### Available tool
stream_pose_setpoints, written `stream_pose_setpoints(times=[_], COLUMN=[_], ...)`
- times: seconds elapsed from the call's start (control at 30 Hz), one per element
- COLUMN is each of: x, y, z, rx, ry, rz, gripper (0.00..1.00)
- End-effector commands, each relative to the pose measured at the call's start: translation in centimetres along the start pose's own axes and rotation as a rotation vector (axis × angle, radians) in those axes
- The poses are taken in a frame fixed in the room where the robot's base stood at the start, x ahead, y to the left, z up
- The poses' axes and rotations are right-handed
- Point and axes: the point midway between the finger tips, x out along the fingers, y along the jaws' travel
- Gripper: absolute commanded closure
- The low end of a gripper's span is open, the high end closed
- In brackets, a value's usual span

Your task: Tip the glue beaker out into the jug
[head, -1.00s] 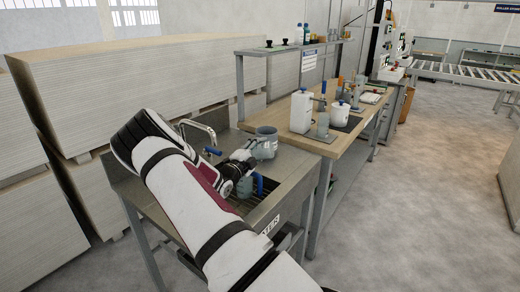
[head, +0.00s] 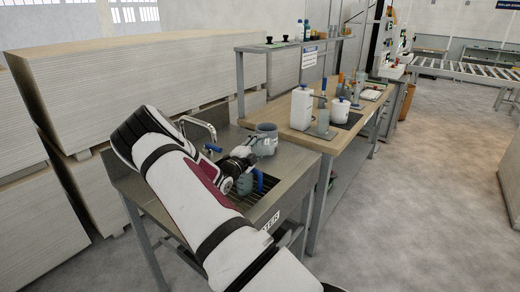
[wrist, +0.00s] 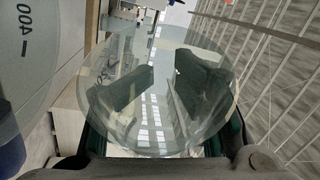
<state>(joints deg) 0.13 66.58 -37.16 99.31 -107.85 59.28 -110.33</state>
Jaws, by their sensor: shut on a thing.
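My gripper (wrist: 155,100) is shut on a clear, see-through beaker (wrist: 140,118), which fills the middle of the wrist view. The dark fingers show through its wall. I cannot make out glue in it or judge its tilt. At the left of the wrist view is a large pale vessel marked 400, apparently the jug (wrist: 30,75), close to the beaker. In the head view my gripper (head: 246,153) is over the sink unit, beside a grey vessel (head: 265,134). I cannot tell whether that vessel is the held beaker or the jug.
Board stacks (head: 150,75) stand behind. Floor at right is clear.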

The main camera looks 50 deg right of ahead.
Motion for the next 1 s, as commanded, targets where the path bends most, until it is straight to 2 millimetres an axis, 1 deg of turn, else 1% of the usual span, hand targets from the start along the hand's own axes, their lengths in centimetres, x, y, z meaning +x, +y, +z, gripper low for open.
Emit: stream_pose_setpoints(times=[0.13, 0.23, 1.0], x=[0.0, 0.1, 0.9], y=[-0.1, -0.6, -7.3], z=[0.0, -0.2, -2.0], rx=[0.0, 0.001, 0.001], ry=[0.0, 0.0, 0.0], rz=[-0.001, -0.002, -0.002], gripper=[1.0, 1.0, 1.0])
